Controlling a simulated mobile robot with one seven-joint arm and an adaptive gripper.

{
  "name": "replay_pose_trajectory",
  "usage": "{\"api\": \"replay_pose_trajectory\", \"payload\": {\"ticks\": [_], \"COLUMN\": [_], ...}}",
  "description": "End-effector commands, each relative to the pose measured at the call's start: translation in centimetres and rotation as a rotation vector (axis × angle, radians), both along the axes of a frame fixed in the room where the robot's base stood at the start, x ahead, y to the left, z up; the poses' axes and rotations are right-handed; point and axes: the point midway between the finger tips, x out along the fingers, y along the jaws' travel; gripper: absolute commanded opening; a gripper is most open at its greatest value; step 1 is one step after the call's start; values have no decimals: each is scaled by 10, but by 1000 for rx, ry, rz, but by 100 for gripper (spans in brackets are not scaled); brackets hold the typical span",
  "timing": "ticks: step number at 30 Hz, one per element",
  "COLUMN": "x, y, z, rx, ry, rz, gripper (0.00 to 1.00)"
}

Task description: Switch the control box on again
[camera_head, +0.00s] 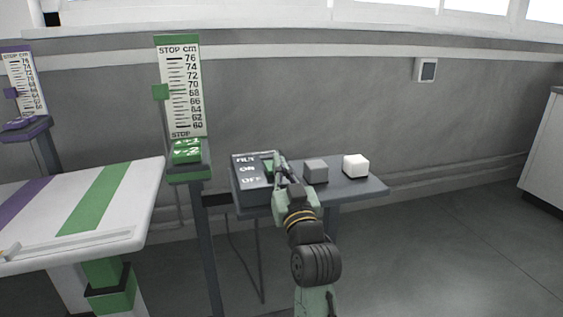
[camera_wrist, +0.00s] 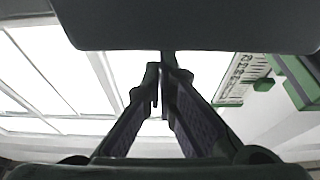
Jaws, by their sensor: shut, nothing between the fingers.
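The control box (camera_head: 247,182) is dark, with white lettering on its top that reads ON and OFF below a first word I cannot read surely. It sits at the left end of a small grey shelf. My gripper (camera_head: 275,157) is over the right part of the box, fingers together and empty, next to a green part there. The box's switch is mostly hidden behind my fingers, so its position cannot be told. In the wrist view my gripper's fingers (camera_wrist: 162,75) are close together, with windows beyond and no box in sight.
A green column with a scale (camera_head: 183,90) stands left. A striped white table (camera_head: 130,205) is at far left. Floor at right is clear.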

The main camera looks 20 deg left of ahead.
Motion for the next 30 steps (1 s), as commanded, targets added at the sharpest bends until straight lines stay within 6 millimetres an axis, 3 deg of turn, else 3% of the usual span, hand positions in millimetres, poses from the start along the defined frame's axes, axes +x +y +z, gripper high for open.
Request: {"api": "replay_pose_trajectory", "payload": {"ticks": [10, 18, 19, 30], "x": [0, -1, -1, 0], "y": [0, -1, -1, 1], "z": [-2, -20, -11, -2], "rx": [2, 45, 43, 42], "ry": [-2, -69, -66, -65], "rz": [0, 1, 1, 1], "gripper": [0, 0, 0, 0]}}
